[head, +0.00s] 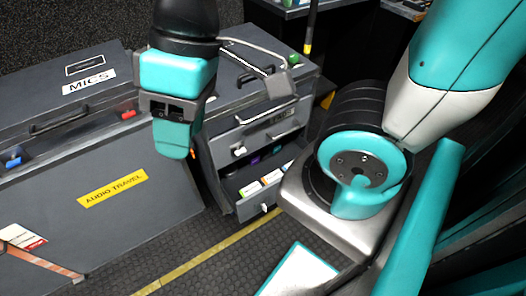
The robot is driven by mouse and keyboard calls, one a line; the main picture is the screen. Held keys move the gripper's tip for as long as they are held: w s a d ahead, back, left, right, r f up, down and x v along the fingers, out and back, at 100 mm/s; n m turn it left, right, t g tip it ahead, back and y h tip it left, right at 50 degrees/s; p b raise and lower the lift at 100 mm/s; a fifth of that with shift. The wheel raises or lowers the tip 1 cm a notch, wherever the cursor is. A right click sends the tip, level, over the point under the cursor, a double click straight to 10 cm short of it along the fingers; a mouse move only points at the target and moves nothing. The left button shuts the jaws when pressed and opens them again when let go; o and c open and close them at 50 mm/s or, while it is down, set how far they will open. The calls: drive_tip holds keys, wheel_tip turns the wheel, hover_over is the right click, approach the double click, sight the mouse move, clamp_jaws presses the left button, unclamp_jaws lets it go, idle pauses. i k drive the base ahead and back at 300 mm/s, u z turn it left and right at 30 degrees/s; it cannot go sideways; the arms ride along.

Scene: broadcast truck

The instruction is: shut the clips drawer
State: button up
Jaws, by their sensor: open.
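A grey drawer unit (214,150) stands in the middle of the head view. Its lower drawer (240,209) is pulled out, with a white knob (265,208) on its front. Small boxes (272,178) with white, green and yellow parts lie inside. Above it is another drawer front with a white knob (239,151); how far in it sits is unclear. No label on the drawers is readable as clips. My gripper (177,150) hangs left of the drawers, fingers pointing down, apart from both knobs. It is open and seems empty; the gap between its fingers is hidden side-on.
A grey case (85,215) labelled MICS and AUDIO TRAVEL stands to the left. A bar handle (268,112) and a metal frame (255,50) are near the unit's top. My arm covers the right side. Dark floor (190,245) with a yellow line lies in front.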

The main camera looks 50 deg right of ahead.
sight(293, 144)
drive_tip(key=u, duration=1.3)
drive_tip(key=k, duration=1.1)
drive_tip(key=z, duration=1.85)
